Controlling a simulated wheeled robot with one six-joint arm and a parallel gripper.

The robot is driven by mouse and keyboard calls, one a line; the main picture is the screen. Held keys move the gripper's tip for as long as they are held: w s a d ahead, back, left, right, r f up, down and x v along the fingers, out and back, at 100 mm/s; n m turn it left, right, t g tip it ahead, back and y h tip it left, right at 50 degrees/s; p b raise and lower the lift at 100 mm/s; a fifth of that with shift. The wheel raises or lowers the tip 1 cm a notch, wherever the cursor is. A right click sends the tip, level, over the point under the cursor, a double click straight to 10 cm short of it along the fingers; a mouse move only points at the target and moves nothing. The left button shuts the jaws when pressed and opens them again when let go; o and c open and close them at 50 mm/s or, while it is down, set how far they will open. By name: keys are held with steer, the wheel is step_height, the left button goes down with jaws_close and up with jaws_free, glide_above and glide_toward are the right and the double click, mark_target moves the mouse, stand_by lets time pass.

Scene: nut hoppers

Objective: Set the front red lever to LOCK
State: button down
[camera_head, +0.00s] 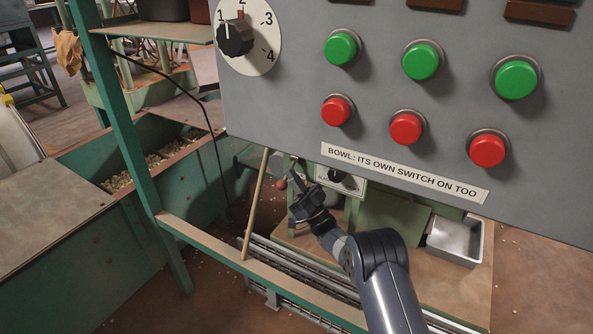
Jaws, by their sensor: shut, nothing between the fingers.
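A small dull-red ball knob (282,184) shows below the grey control panel; it may be the end of the red lever. Its shaft and any LOCK marking cannot be made out. My gripper (292,176) is shut and empty, its fingertips just right of the knob in the picture. Whether they touch it cannot be told. The grey panel hides what lies above and behind the fingertips.
The grey control panel (290,105), with green and red buttons and a dial (236,38), overhangs my arm. A green frame post (120,110) and a hopper of nuts (150,165) stand left. A metal tray (455,242) sits right of my arm.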

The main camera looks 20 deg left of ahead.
steer(key=shift+w+f+t, duration=0.1)
steer(key=shift+f+t, duration=0.2)
steer(key=shift+f, duration=0.15)
steer(key=p+v, duration=0.2)
steer(key=v, duration=0.5)
steer(key=shift+d+r, duration=0.15)
steer(key=shift+d, duration=0.05)
steer(key=shift+r, duration=0.1)
